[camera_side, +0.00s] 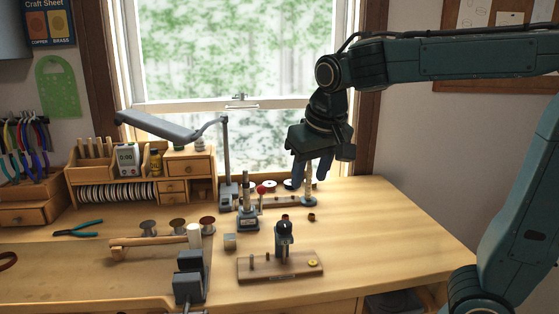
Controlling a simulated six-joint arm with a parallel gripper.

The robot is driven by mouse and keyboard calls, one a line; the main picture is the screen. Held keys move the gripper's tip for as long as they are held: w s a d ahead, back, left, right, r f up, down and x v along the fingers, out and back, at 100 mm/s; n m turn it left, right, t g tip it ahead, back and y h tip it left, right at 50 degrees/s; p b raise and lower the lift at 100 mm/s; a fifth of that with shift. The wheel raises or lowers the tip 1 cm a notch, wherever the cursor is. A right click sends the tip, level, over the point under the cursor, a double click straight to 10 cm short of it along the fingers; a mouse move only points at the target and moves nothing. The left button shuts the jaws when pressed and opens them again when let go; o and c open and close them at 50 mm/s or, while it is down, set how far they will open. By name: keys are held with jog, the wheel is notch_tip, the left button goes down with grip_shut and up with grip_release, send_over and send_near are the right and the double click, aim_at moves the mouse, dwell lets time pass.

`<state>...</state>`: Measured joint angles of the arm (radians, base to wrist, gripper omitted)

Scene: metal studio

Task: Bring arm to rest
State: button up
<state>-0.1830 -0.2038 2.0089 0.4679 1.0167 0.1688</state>
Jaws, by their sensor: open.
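My gripper (310,176) hangs from my dark teal arm, which reaches in from the right, above the back right part of the wooden workbench (420,235). Its dark fingers point down and are apart. A slim upright post on a round base (309,200) stands behind or below the fingers. I cannot tell how far it is from them, and its upper part is partly overlapped by the gripper.
A wooden block with a dark upright tool (283,241) stands at the front middle. A dark vise (190,277) is to its left. A mallet (150,241), pliers (78,229), a lamp (175,128) and a drawer organiser (185,166) fill the left. The bench's right side is clear.

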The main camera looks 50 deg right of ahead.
jog(key=s+a+f+n+t+y, duration=0.1)
jog(key=s+f+n, duration=0.1)
jog(key=s, duration=0.5)
jog(key=s+f+n+t+y, duration=0.1)
jog(key=s+f+n, duration=0.1)
jog(key=s, duration=0.5)
jog(key=shift+a+f+n, duration=0.35)
jog(key=shift+f+n, duration=0.05)
jog(key=shift+f, duration=0.15)
